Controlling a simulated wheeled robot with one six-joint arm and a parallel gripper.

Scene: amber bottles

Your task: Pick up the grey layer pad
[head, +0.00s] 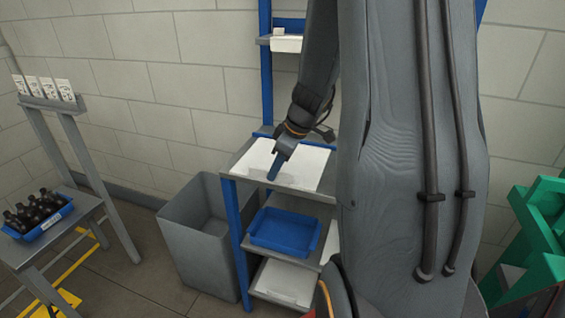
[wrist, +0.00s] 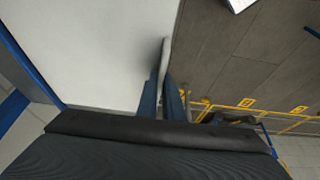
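A pale grey-white flat pad, the only likely layer pad I see, lies on the top shelf of the blue-posted rack (head: 231,181) in the head view. Its bare surface (head: 311,168) shows right of my gripper (head: 272,171). In the wrist view the pad (wrist: 95,50) fills the upper left. There my gripper (wrist: 162,95) has its two blue fingers close together at the pad's edge. The edge runs down between them. A dark shadow lies on the pad beside the left finger. I cannot tell whether both fingers touch the pad.
A blue tray (head: 285,231) sits on the shelf below, with another pale sheet (head: 284,283) lower down. A grey bin (head: 198,240) stands left of the rack. A blue crate of dark bottles (head: 38,215) is on a bench at far left. Green structure (head: 540,225) stands right.

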